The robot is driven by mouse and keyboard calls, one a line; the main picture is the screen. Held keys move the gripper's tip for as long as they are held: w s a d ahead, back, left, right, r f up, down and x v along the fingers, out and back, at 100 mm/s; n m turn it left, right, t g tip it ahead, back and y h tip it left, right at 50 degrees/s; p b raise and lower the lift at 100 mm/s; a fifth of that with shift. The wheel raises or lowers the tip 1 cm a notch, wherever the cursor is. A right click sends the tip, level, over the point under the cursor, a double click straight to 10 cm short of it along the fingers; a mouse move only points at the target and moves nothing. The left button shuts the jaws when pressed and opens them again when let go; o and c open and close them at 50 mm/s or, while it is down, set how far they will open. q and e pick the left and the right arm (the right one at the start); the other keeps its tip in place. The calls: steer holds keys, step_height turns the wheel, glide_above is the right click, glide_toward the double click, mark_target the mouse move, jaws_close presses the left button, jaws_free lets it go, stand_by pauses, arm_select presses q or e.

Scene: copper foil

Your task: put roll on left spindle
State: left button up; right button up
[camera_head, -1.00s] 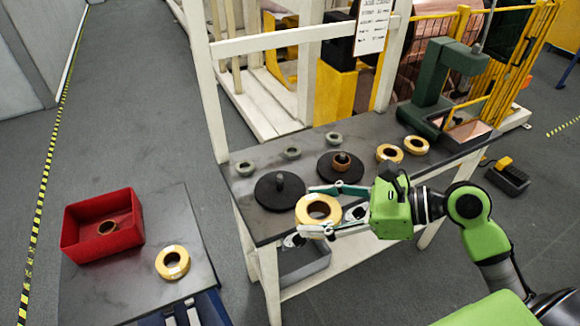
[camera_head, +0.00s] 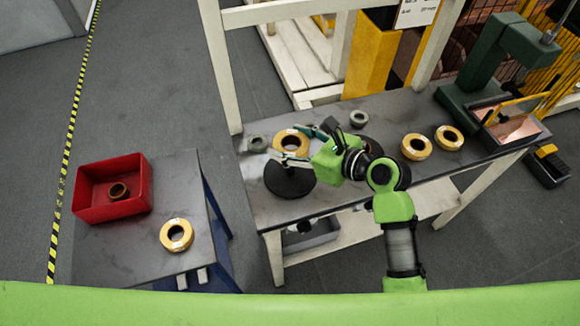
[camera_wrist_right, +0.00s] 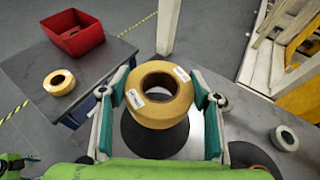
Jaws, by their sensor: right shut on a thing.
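A yellow roll (camera_head: 291,142) with a dark hole is gripped by its sides in my right gripper (camera_head: 300,147). The wrist view shows the roll (camera_wrist_right: 160,95) between both teal fingers. The left spindle's black disc (camera_head: 290,182) is on the workbench; the roll appears held above it, overlapping its far side in the head view. The disc also shows below the roll in the wrist view (camera_wrist_right: 152,143). The left post is hidden, so I cannot tell if it lines up with the hole. The right spindle's disc (camera_head: 373,145) is mostly behind my gripper.
Two yellow rolls (camera_head: 416,147) (camera_head: 449,138) lie on the workbench (camera_head: 330,205) at right, near a green press (camera_head: 490,75). Small grey nuts (camera_head: 257,143) (camera_head: 358,118) stand along the back. A side table (camera_head: 140,250) holds a red bin (camera_head: 112,188) and another roll (camera_head: 177,235).

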mark_target(290, 154)
step_height(290, 154, down, 5)
steer(key=shift+w+r, duration=0.1)
steer(key=shift+w, duration=0.05)
steer(key=shift+f, duration=0.45)
step_height(290, 154, down, 3)
steer(key=shift+f, duration=0.55)
arm_select(q)
steer(key=w, duration=0.1)
steer(key=w+d, duration=0.1)
steer(key=shift+w+d+f, duration=0.2)
steer(key=shift+w+d, duration=0.1)
steer(key=shift+w, duration=0.1)
steer(key=shift+w+b, duration=0.1)
steer(key=shift+b, duration=0.2)
arm_select(e)
steer(key=o, duration=1.2)
steer(key=shift+f, duration=0.15)
arm_select(q)
steer(key=shift+w+t, duration=0.3)
steer(key=shift+w, duration=0.1)
